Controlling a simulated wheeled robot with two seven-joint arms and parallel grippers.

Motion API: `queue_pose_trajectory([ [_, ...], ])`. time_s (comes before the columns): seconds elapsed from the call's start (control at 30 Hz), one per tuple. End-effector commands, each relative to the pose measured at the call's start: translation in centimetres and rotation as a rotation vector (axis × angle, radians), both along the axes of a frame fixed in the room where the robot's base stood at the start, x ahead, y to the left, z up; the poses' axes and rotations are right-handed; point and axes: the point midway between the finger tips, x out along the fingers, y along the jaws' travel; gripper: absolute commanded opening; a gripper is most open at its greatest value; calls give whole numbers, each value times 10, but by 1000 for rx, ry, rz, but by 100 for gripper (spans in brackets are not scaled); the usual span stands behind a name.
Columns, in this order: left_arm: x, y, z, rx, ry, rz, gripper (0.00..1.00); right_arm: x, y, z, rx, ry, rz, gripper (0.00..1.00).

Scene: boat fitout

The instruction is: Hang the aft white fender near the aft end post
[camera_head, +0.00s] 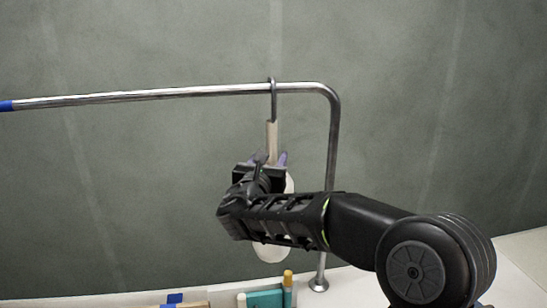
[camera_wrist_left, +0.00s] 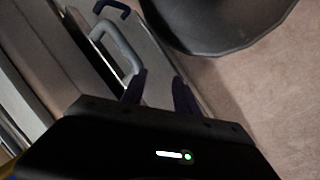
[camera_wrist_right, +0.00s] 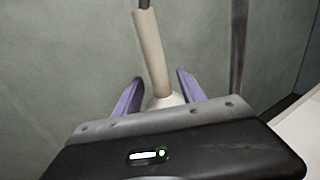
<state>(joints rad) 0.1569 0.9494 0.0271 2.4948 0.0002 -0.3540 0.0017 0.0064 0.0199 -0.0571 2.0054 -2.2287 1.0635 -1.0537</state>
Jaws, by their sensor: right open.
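The white fender (camera_head: 272,248) hangs from the metal rail (camera_head: 180,93) by a dark hook (camera_head: 273,98) and a beige stem (camera_head: 271,135), just left of the aft end post (camera_head: 333,150). My right arm hides much of its body. My right gripper (camera_head: 268,160) is at the fender's upper part. In the right wrist view its purple fingers (camera_wrist_right: 158,95) stand open on either side of the beige stem (camera_wrist_right: 152,55), with gaps on both sides. The white fender top (camera_wrist_right: 165,101) shows between them. My left gripper (camera_wrist_left: 160,88) shows two dark fingers standing apart, with nothing between them.
The post ends in a round foot (camera_head: 319,284) on the white deck. A teal block (camera_head: 265,299) and other small items lie below the fender. In the left wrist view, a grey handle (camera_wrist_left: 118,45) and a dark round object (camera_wrist_left: 215,25) are near the left gripper.

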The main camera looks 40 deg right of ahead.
Motion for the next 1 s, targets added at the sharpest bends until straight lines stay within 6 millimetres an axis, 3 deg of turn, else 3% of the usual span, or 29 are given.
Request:
queue_pose_trajectory([
  [0.23, 1, 0, -8, -2, -3, -1, 36, -19, 23, -1, 1, -1, -1, 48],
  [0.83, 1, 0, -7, -1, -4, -1, 36, -20, 24, 1, 0, -1, -1, 48],
  [1.0, 0, 0, 6, 1, 0, 0, 36, -20, 24, 15, 0, -1, -1, 48],
])
